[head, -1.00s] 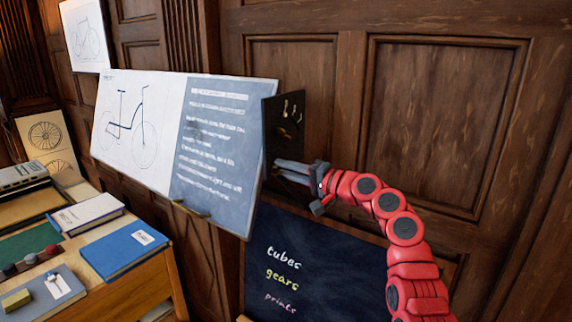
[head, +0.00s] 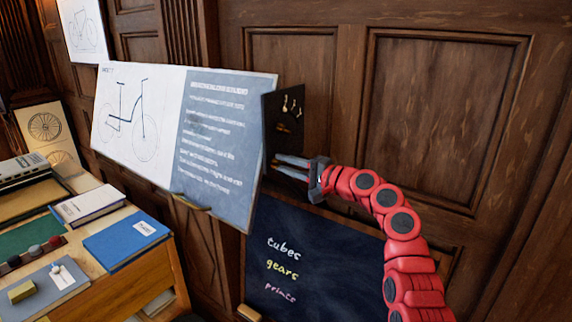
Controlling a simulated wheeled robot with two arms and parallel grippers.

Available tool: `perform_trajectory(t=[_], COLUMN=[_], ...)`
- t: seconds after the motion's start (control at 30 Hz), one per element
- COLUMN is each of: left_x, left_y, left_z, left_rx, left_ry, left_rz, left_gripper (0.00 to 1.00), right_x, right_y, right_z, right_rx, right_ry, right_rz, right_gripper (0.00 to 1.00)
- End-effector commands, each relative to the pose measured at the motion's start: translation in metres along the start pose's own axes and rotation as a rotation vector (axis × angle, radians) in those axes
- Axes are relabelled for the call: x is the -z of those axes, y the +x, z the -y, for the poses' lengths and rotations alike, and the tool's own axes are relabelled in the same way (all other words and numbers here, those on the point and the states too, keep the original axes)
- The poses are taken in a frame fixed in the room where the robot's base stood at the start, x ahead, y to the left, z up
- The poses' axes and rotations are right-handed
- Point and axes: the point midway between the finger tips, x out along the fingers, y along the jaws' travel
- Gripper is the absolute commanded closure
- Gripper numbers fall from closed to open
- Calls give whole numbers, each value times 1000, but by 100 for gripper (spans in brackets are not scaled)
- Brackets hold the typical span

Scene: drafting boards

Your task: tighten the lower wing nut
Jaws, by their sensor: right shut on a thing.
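A dark upright plate (head: 268,108) stands at the right end of the drawing board, with small brass pieces (head: 291,105) on its upper part. A duller brass-brown piece (head: 283,127) sits below them. My right gripper (head: 277,164) reaches in from the right, its grey fingers at the plate's lower part. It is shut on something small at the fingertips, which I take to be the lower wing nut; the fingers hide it. My left gripper is out of view.
The drawing board (head: 222,135) carries a bicycle drawing and a blue text sheet. A chalkboard (head: 330,262) stands below my right arm. A desk (head: 120,290) with books is at the lower left. Wood panelling (head: 445,110) closes off the back.

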Motion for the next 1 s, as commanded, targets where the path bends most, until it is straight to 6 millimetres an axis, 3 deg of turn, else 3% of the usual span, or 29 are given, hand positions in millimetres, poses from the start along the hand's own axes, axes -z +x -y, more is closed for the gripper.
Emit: perform_trajectory(t=[0.03, 0.07, 0.2, 0.23, 0.53, 0.67, 0.77, 1.0], left_x=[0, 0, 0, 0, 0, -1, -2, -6], left_y=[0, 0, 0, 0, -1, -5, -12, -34], left_z=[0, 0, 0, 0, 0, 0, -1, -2], left_rx=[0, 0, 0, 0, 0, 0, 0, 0], left_ry=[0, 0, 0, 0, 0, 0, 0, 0], left_rz=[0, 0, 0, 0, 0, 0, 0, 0], left_gripper=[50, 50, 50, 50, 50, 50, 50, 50], right_x=[0, 0, 0, 0, 0, 1, 1, 2], right_y=[0, 0, 0, 0, -1, -11, -25, -89], right_z=[1, 1, 1, 1, 0, -1, -4, -6], right_rx=[2, 2, 1, 1, 1, 4, 1, 1], right_ry=[-1, -1, -1, -1, -1, -3, -2, -3], right_rz=[-2, -2, -1, -1, -1, -2, -2, -7], right_gripper=[100, 74, 49, 46, 46, 46, 46, 46])
